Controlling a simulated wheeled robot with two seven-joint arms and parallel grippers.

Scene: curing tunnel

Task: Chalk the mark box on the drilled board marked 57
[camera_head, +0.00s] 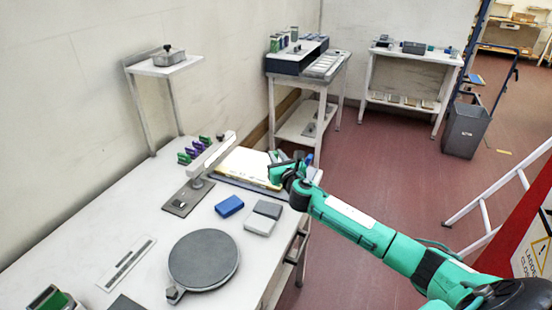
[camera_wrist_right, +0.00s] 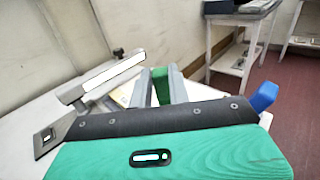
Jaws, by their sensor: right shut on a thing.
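My right gripper (camera_head: 280,160) reaches in over the far right part of the worktable. In the right wrist view its two grey fingers (camera_wrist_right: 161,86) are shut on a green chalk piece (camera_wrist_right: 161,84), which stands upright between them. A pale yellow board (camera_head: 243,164) lies on a dark base beneath and beside the gripper; it also shows partly behind the fingers in the wrist view. No number or mark box on it is readable, and the gripper hides its right end. I cannot tell whether the chalk touches the board. My left gripper is not in view.
A white lamp arm (camera_head: 213,151) on a post stands left of the board. Green and purple pieces (camera_head: 190,152) lie behind it. A blue block (camera_head: 229,206), grey and white blocks (camera_head: 260,224) and a round dark plate (camera_head: 204,259) are nearer.

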